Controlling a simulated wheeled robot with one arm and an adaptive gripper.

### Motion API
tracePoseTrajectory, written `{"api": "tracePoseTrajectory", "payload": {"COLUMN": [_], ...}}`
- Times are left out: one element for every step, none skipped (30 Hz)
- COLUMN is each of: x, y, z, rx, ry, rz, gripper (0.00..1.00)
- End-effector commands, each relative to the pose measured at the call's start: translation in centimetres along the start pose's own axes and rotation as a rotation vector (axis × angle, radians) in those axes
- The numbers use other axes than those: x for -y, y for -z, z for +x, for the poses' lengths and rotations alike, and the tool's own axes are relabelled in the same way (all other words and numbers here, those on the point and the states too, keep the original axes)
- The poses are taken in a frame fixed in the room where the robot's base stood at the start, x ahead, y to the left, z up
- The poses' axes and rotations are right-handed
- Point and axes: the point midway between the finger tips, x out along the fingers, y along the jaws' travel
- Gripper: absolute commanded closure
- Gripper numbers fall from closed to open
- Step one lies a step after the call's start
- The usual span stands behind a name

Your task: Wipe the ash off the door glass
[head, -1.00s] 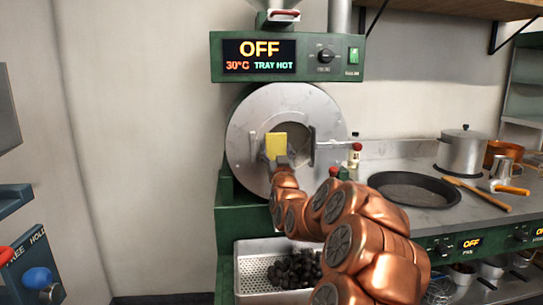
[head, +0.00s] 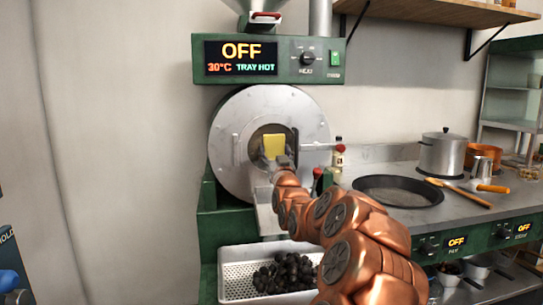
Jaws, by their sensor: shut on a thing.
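The roaster door is a round silver disc (head: 230,125) on a green machine, with a dark round glass (head: 258,137) at its middle. A yellow sponge or pad (head: 274,145) stands upright in front of the glass and hides part of it. My gripper (head: 277,161) is shut on the yellow pad from below. I cannot tell whether the pad touches the glass. Ash on the glass is too small to make out.
A white perforated tray (head: 236,285) with dark chestnuts sits below the door. A door handle (head: 316,146) juts out at the right. A bottle (head: 339,155), a black pan (head: 398,190) and a steel pot (head: 443,153) stand on the counter. The panel (head: 268,60) above reads OFF, 30°C, TRAY HOT.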

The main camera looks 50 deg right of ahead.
Motion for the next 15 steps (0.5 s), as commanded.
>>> {"api": "tracePoseTrajectory", "payload": {"x": [-0.1,-0.1,-0.1,0.0,0.0,0.2,0.3,0.6,0.9,1.1,1.4,1.7,1.9,2.1,2.4], "y": [-0.2,-0.2,-0.2,-0.1,-0.1,0.0,0.0,0.0,-0.1,-0.1,-0.1,-0.1,-0.1,-0.1,-0.1], "z": [-0.1,-0.2,-0.2,-0.2,-0.2,-0.1,-0.1,-0.1,-0.1,-0.1,0.0,0.0,0.0,0.0,0.1], "rx": [0.0,0.0,0.0,0.0,0.001,0.001,0.001,0.0,0.0,0.0,0.0,0.0,0.0,0.0,0.0], "ry": [-0.001,-0.001,-0.001,-0.001,-0.001,-0.001,-0.001,0.0,0.001,0.001,0.001,0.002,0.002,0.002,0.001], "rz": [0.001,0.001,0.001,0.001,0.001,0.001,0.001,0.001,0.001,0.001,0.001,0.0,-0.001,0.0,0.0], "gripper": [0.56,0.56,0.56,0.56,0.56,0.56,0.56,0.56,0.56,0.56,0.56,0.56,0.56,0.56,0.56]}}
